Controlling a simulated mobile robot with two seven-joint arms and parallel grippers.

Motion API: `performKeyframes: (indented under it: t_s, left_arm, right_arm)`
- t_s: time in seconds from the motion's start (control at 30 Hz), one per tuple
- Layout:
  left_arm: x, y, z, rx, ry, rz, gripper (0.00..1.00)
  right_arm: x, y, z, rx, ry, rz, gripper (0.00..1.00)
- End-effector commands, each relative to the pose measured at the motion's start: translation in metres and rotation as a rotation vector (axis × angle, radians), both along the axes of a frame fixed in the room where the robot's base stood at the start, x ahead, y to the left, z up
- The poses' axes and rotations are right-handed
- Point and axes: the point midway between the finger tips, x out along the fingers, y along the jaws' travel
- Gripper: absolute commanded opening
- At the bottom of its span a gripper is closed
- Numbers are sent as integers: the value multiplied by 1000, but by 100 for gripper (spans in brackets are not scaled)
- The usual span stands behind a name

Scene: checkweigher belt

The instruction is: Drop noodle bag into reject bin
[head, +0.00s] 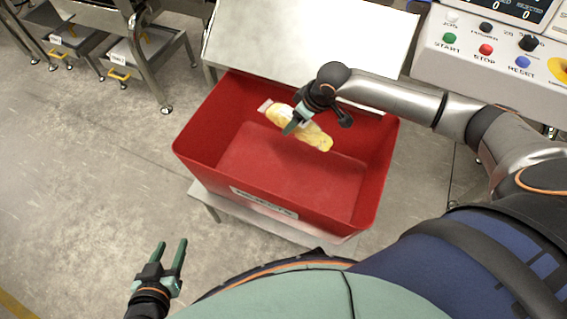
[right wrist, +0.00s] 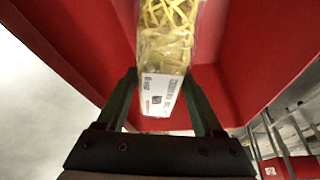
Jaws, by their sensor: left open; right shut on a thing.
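The yellow noodle bag (head: 312,136) hangs inside the opening of the red reject bin (head: 205,140), above its floor. My right gripper (head: 292,122) is shut on the bag. In the right wrist view, the bag (right wrist: 168,45) shows yellow noodles and a white printed label, and its label end sits between the fingers of my right gripper (right wrist: 162,100). The red bin walls (right wrist: 255,60) surround it there. My left gripper (head: 170,258) is open and empty, over the floor in front and left of the bin.
The bin stands on a light stand (head: 275,228). A sloped metal plate (head: 310,40) is behind the bin. A control panel with buttons (head: 490,50) is at the upper right. Metal frames with trays (head: 125,55) stand at the upper left. The floor on the left is clear.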

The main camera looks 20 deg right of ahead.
Motion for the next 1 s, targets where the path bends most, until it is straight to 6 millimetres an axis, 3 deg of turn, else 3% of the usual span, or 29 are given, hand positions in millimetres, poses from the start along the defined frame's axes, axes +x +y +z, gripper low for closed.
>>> performKeyframes:
  t_s: [0.2, 0.53, 0.57, 0.8, 1.0]
  left_arm:
    - [12, 3, 8, 2, -79, 0, 50]
    - [14, 3, 12, 2, -93, 0, 50]
    - [14, 3, 12, 2, -93, 0, 50]
    - [14, 3, 11, 2, -92, 0, 50]
    - [14, 3, 11, 2, -92, 0, 50]
  right_arm:
    - [1, 0, -9, 0, -2, 0, 0]
    - [0, 0, -8, 0, -2, 0, 0]
    - [0, 0, -8, 0, -2, 0, 71]
    - [0, 0, -9, 0, -1, 0, 98]
    - [-1, 0, -10, -1, 3, -1, 100]
